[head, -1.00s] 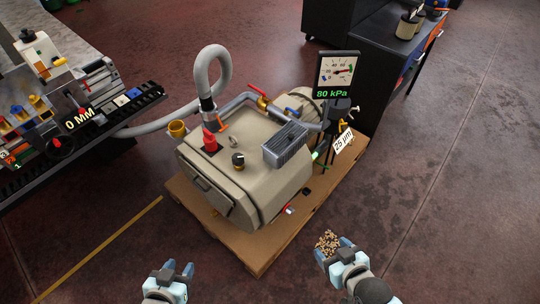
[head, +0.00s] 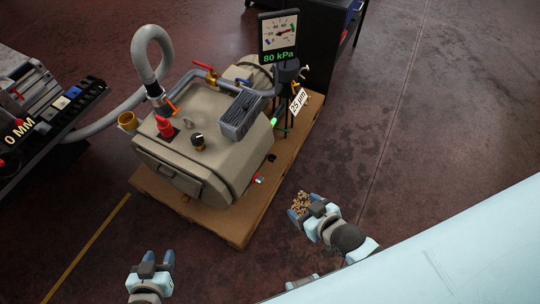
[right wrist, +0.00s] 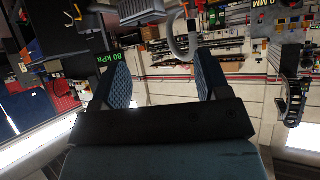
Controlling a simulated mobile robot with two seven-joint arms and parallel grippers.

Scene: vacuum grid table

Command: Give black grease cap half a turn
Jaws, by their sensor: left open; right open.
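A black cap (head: 197,141) with a brass-coloured base stands on top of the beige pump housing (head: 222,163), right of a red fitting (head: 164,127). It looks like the grease cap; any mark on it is too small to read. My left gripper (head: 157,258) is open and empty, below the housing in the head view and apart from it. My right gripper (head: 308,205) is open, right of the pallet, well away from the cap. In the right wrist view nothing shows between its fingers (right wrist: 162,70).
The pump stands on a brown pallet (head: 236,226). A grey hose (head: 142,62) arches up at its back left. A gauge display (head: 279,36) and a "25 µm" sign (head: 298,100) stand behind. Speckled brown bits (head: 299,202) show by my right fingertips; I cannot tell whether they touch.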

